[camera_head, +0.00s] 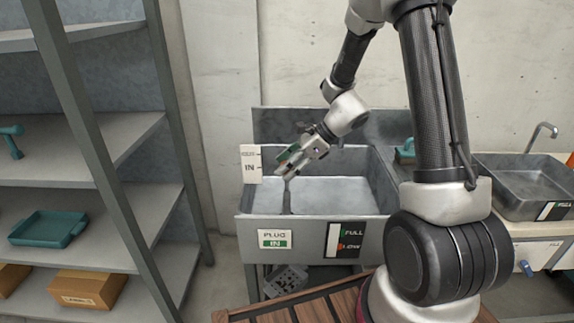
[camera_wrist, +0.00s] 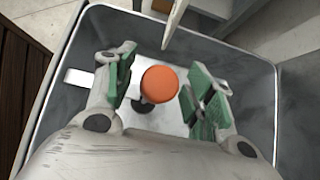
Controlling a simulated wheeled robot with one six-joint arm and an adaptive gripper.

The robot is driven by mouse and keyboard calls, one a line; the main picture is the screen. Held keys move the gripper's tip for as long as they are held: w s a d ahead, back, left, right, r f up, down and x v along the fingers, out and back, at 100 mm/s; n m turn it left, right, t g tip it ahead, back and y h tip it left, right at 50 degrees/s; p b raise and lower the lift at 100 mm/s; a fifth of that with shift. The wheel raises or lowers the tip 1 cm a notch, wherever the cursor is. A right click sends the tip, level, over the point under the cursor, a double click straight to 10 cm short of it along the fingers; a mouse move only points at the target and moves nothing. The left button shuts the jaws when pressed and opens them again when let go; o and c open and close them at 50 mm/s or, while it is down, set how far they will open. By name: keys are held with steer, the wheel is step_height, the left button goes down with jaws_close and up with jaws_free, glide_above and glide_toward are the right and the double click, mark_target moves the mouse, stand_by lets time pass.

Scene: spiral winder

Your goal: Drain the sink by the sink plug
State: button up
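The metal sink (camera_head: 374,227) stands against the wall in the head view. Its basin shows a pale, light-coloured bottom. My gripper (camera_head: 285,162) is over the left part of the basin, pointing down. In the wrist view, an orange round knob (camera_wrist: 159,84), seemingly the sink plug's handle, sits between my green fingertips. The fingers are open, with a gap on each side of the knob. A dark base (camera_wrist: 142,106) shows partly below it. In the head view, my gripper hides the knob, and a dark upright stem (camera_head: 287,198) shows beneath. The front label (camera_head: 275,238) reads PLUG IN.
A white plate (camera_head: 251,164) reading IN stands at the sink's left rim. A FULL/LOW gauge (camera_head: 345,240) is on the front. A second sink (camera_head: 520,185) is at right. Shelves (camera_head: 95,195) with a teal tray (camera_head: 52,229) stand at left. A slatted wooden surface (camera_head: 300,308) is in front.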

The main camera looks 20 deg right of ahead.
steer(key=v, duration=1.2)
stand_by(1.0)
